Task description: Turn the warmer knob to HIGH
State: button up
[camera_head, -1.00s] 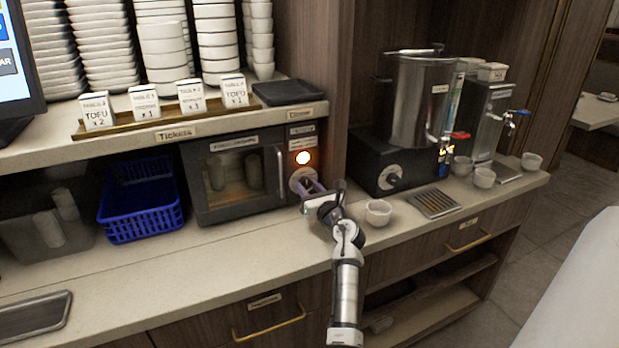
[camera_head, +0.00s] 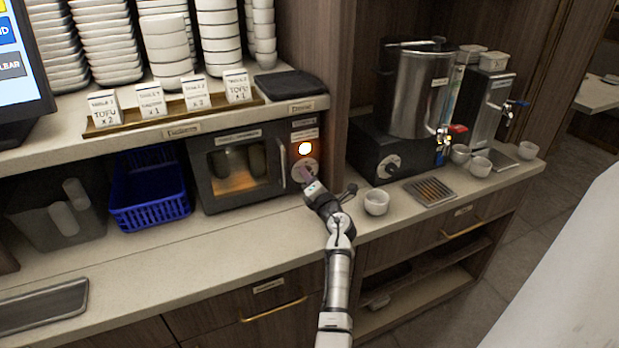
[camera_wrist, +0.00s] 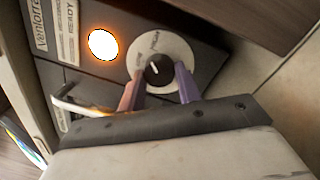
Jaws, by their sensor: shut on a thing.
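The warmer (camera_head: 209,191) is a dark box with a glass door, under the shelf at the middle of the counter. Its inside glows orange around two dark containers. Its knob (camera_wrist: 156,66) is black with a white pointer mark, on a round white dial (camera_wrist: 184,50). The dial's lettering is too small to read surely. My gripper (camera_head: 307,175) is at the warmer's right-hand panel. In the wrist view my gripper (camera_wrist: 159,76) has one purplish finger on each side of the knob, shut on it. The orange lamp (camera_wrist: 103,45) beside the dial is lit.
The warmer's door handle (camera_head: 281,164) stands out just left of my gripper. A white cup (camera_head: 376,202) stands close to its right. A dark boiler base with its own knob (camera_head: 389,166) is further right.

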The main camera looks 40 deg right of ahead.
jog(key=shift+r+m, duration=0.1)
jog(key=shift+m, duration=1.3)
jog(key=o, duration=1)
jog(key=shift+c, duration=0.2)
jog(key=shift+s+a, duration=0.2)
jog(key=shift+s, duration=0.35)
jog(key=b+v, duration=0.2)
jog(key=v, duration=0.9)
jog(key=shift+s+a, duration=0.1)
jog(key=shift+s, duration=0.05)
jog(key=shift+s+a, duration=0.25)
jog(key=shift+s, duration=0.4)
